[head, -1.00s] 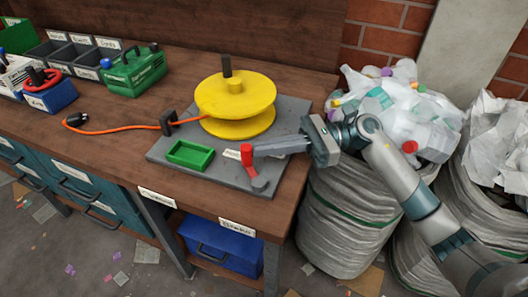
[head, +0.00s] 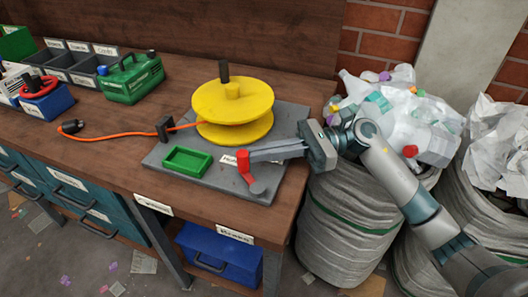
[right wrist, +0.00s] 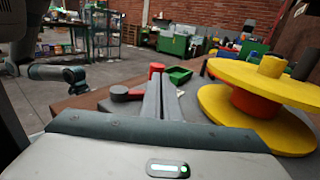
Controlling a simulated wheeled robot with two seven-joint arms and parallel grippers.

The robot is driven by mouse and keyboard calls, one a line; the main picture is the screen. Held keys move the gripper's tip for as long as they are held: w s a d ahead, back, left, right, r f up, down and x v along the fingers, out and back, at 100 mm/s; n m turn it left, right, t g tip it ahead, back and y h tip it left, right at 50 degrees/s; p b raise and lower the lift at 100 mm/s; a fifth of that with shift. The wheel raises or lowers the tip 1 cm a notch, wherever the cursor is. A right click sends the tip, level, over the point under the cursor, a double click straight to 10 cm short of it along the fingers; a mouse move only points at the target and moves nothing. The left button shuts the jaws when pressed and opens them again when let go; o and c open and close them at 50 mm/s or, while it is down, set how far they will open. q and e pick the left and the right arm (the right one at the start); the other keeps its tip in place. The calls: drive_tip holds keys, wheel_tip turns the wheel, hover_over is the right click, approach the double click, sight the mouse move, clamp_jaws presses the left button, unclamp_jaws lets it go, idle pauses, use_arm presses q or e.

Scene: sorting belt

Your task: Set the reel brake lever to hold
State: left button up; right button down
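The reel brake lever (head: 246,173) is a red arm with an upright red handle, on a grey pivot at the front right of the grey base plate (head: 215,186). In the right wrist view its red handle (right wrist: 156,68) stands at my fingertips, with the grey pivot to the left. My right gripper (head: 252,155) reaches in from the right at handle height. Its fingers (right wrist: 160,84) lie together, against or very close to the handle; I cannot tell whether they touch. A white label (head: 229,159) beside the lever is partly hidden and unreadable. My left gripper is not in view.
A yellow reel (head: 233,101) with a dark crank peg stands behind the lever, and a green tray (head: 187,173) lies to its left. An orange cable (head: 113,137) runs left across the bench. Full waste sacks (head: 347,225) stand right of the bench.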

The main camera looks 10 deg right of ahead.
drive_tip(key=shift+d, duration=0.6)
drive_tip(key=d+b, duration=0.1)
drive_tip(key=d, duration=0.4)
drive_tip(key=shift+w+d+f, duration=0.1)
drive_tip(key=shift+d, duration=0.55)
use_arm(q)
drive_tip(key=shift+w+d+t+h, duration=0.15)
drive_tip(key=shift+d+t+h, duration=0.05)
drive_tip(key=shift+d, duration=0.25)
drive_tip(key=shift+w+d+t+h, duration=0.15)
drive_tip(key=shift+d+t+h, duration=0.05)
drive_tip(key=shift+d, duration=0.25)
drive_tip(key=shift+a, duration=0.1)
